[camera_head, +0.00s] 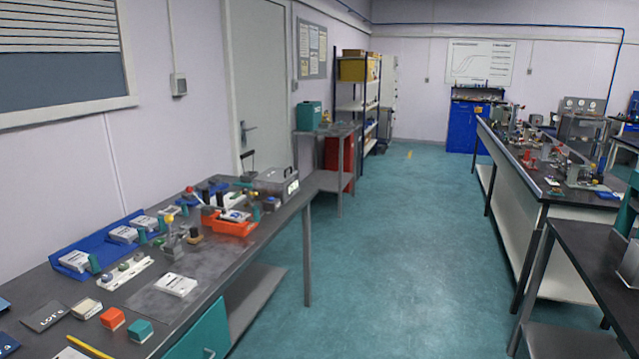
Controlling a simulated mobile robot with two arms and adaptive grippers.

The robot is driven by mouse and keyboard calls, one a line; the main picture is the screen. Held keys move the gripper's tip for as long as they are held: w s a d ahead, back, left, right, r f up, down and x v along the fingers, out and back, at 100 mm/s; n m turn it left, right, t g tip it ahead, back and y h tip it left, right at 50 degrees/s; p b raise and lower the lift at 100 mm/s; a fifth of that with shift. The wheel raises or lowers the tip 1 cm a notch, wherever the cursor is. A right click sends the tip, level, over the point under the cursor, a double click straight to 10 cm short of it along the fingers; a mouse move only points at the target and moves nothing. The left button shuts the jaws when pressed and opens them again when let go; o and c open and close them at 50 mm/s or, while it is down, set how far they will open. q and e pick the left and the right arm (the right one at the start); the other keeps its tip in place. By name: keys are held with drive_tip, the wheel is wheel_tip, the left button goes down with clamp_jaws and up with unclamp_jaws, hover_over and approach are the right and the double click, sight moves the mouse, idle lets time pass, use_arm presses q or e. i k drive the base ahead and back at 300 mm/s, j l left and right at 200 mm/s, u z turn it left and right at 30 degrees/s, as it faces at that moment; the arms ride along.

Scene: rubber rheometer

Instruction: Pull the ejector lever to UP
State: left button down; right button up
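No lever with a readable UP mark can be made out. More small machines with red parts (530,160) stand on the right bench, too small to identify. Which of these carries the ejector lever I cannot tell. Neither of my grippers is in view.
The left bench also holds an orange tray (232,227), a blue rack (75,258), white blocks (176,285), and orange and teal cubes near its front. A wide teal floor aisle (400,250) lies clear between the benches. A dark-topped table (600,260) stands at the near right.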

sight(245, 190)
drive_tip(key=i+l+u, duration=0.4)
drive_tip(key=i, duration=0.6)
drive_tip(key=i+l+u, duration=0.35)
drive_tip(key=i+l, duration=0.45)
drive_tip(key=i, duration=0.2)
drive_tip(key=i+l+u, duration=0.4)
drive_tip(key=i+l, duration=0.45)
drive_tip(key=l, duration=0.1)
